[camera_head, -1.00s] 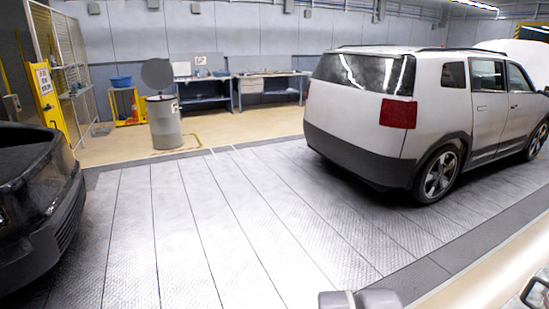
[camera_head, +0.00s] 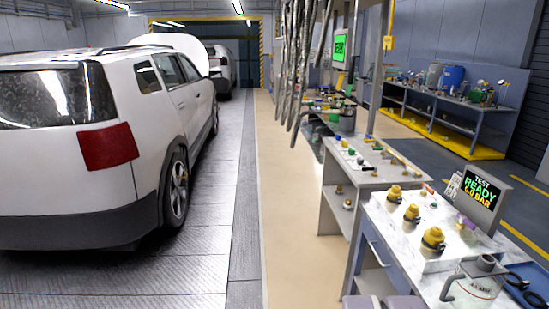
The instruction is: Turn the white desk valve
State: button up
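A desk with a pale marbled top (camera_head: 385,228) stands at the right front. Several yellow-and-black valve-like fittings (camera_head: 433,239) stand on a raised white block on it. A small purple part (camera_head: 466,223) is beside them, in front of a screen (camera_head: 482,195) reading "TEST READY 0.0 BAR". I cannot pick out a valve that is clearly white. Grey rounded parts at the bottom edge seem to be my own body. My gripper's fingers are not in view.
A white car (camera_head: 70,165) stands at left on metal floor plates. A clear beige strip (camera_head: 290,200) runs between car and benches. Hoses (camera_head: 297,60) hang above. A second bench (camera_head: 370,165) holds small coloured parts.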

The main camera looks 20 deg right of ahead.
aim_at(407, 167)
jog(key=i+l+z, duration=0.8)
jog(key=i, duration=0.3)
jog(key=u, duration=10.8)
jog(key=i+j, duration=0.55)
jog(key=j, duration=0.2)
jog(key=i+j, duration=0.5)
jog(key=j, duration=0.2)
jog(key=i+j+u, duration=0.1)
jog(key=i+j, duration=0.45)
jog(key=j, duration=0.2)
